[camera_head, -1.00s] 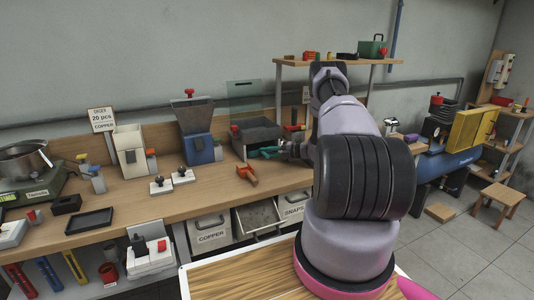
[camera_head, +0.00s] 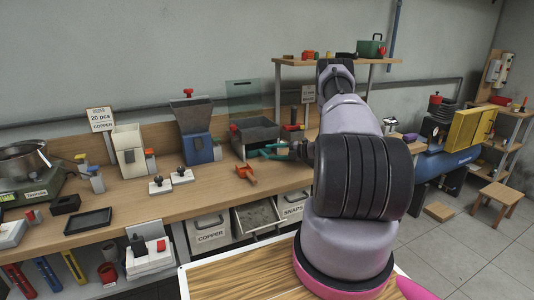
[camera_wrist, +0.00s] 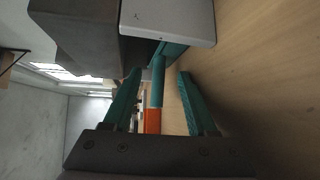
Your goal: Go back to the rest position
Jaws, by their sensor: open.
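My gripper (camera_head: 275,151) is open at the front of a grey bench machine, over the workbench. In the wrist view, its two teal fingers (camera_wrist: 160,100) stand apart. A lever with a teal shaft and orange grip (camera_wrist: 152,121) shows in the gap between them, and I cannot tell whether it touches either finger. In the head view, an orange handle (camera_head: 247,173) sticks out in front of the machine, just below my gripper. The machine (camera_head: 255,132) has an open grey tray and a clear green guard behind it. My arm hides part of the bench to the right.
The wooden workbench (camera_head: 215,192) has a blue hopper machine (camera_head: 195,128), a white dispenser (camera_head: 130,150) and a black tray (camera_head: 88,221) on the left. An open drawer (camera_head: 258,217) juts out below. A shelf (camera_head: 340,61) with small items stands behind my arm.

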